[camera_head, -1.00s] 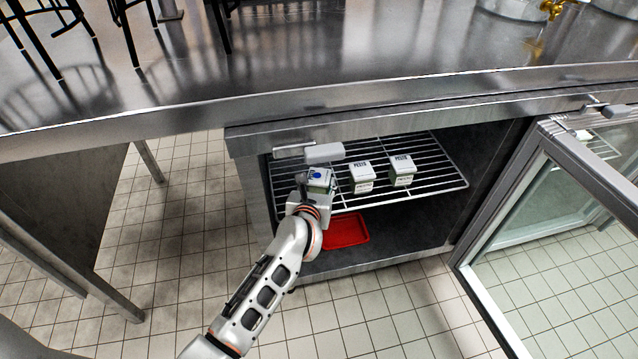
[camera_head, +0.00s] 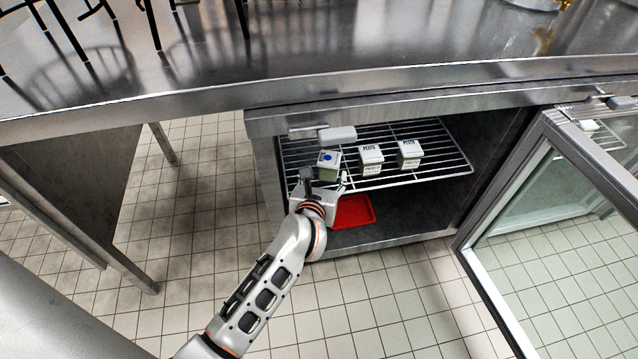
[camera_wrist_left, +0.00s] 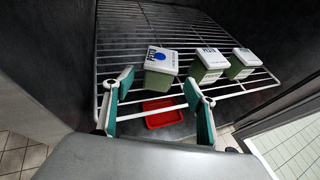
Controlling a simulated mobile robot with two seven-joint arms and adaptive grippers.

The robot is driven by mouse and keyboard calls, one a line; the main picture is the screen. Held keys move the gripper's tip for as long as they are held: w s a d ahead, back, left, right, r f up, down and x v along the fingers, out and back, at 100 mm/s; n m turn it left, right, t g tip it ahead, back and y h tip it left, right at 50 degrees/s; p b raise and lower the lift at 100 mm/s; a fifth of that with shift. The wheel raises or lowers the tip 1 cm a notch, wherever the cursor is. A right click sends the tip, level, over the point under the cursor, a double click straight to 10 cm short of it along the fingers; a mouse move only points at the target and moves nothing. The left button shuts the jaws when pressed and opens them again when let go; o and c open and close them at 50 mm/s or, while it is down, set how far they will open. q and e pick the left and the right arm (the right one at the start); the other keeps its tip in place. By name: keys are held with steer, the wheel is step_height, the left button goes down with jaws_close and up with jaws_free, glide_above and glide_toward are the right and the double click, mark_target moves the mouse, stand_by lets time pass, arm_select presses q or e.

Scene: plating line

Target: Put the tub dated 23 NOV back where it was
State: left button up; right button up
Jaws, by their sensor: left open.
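Three small green tubs with white lids stand in a row on the wire shelf (camera_head: 440,160) of the open under-counter fridge. The left tub (camera_head: 329,166) has a blue dot on its lid; it also shows in the left wrist view (camera_wrist_left: 160,66). The middle tub (camera_head: 371,160) and the right tub (camera_head: 410,154) carry PESTO lids. Their dates are too small to read. My left gripper (camera_head: 325,183) is open and empty, in front of the left tub and apart from it. Its fingers show spread in the left wrist view (camera_wrist_left: 155,100). My right gripper is not in view.
A red tray (camera_head: 354,211) lies on the fridge floor below the shelf. The glass door (camera_head: 560,220) stands open at the right. The steel counter (camera_head: 300,75) overhangs the opening. The shelf right of the tubs is free.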

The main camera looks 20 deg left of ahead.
arm_select(q)
steer(key=v, duration=0.4)
steer(key=shift+s+r+p, duration=0.1)
steer(key=shift+s+p, duration=0.2)
steer(key=shift+p, duration=0.05)
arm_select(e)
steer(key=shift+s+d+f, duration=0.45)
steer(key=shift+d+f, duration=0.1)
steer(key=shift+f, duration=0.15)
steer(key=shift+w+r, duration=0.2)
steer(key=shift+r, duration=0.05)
